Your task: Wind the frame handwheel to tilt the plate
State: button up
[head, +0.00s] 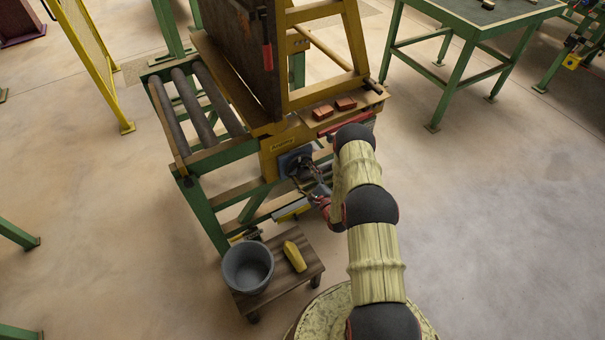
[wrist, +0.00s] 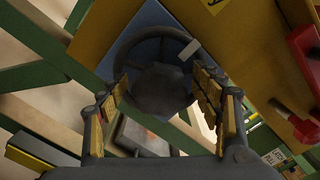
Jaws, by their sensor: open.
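The handwheel (wrist: 160,88) is dark, with a round rim and a thick hub, mounted on a blue panel (wrist: 153,19) on the yellow frame. In the wrist view it lies ahead, between the fingers of my gripper (wrist: 160,78). The fingers are open on either side of it; I cannot tell whether they touch the rim. In the head view the handwheel (head: 301,167) is partly hidden by my gripper (head: 315,184). The large dark brown plate (head: 234,48) stands steeply on the frame above the rollers.
A low wooden stool (head: 275,292) below holds a grey bucket (head: 247,267) and a yellow object (head: 294,256). A red bar (head: 345,124) and orange blocks (head: 334,108) are on the frame above the wheel. A green table (head: 480,15) stands back right. Floor at right is clear.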

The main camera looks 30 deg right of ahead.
jog(key=shift+c, duration=0.2)
jog(key=c, duration=1.1)
jog(key=shift+c, duration=0.3)
